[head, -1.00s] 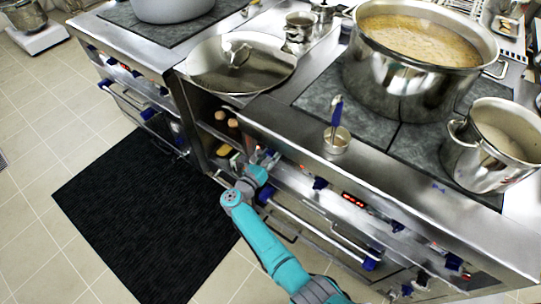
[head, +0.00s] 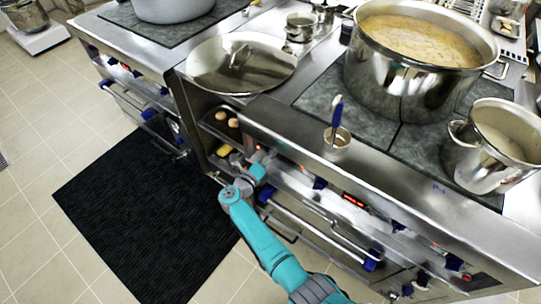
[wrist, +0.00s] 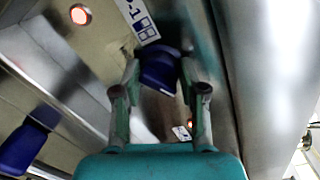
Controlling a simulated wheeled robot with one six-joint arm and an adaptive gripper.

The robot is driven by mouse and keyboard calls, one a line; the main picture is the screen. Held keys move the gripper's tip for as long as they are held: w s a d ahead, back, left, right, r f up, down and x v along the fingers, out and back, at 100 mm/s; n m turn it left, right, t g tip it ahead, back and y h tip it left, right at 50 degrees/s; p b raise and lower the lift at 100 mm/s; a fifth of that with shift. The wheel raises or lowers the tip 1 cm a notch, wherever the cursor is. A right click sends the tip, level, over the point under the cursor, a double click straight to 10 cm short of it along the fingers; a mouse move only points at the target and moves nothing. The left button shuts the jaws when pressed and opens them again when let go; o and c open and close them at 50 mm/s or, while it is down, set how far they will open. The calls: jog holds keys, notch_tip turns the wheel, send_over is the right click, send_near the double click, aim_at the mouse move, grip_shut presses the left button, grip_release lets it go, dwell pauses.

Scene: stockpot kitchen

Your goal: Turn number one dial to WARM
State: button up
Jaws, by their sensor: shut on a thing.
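The number one dial (wrist: 158,68) is a dark blue knob in the wrist view, just below a white label plate (wrist: 138,20) that ends in "1". My gripper (wrist: 160,75) has a finger on each side of the dial and is shut on it. In the head view my gripper (head: 262,160) is at the left end of the near stove's front panel, and the dial is hidden there. The dial's markings, including WARM, cannot be read.
A lit red-orange lamp (wrist: 80,14) is beside the label. Another blue dial (head: 319,183) is further right along the panel. An oven handle rail (head: 315,228) runs below.

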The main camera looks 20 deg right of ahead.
jog(key=shift+n, duration=0.3)
dwell(0.4)
jog(key=o, duration=1.1)
jog(key=shift+o, duration=0.2)
jog(key=v, duration=1.2)
jog(key=shift+r, duration=0.1)
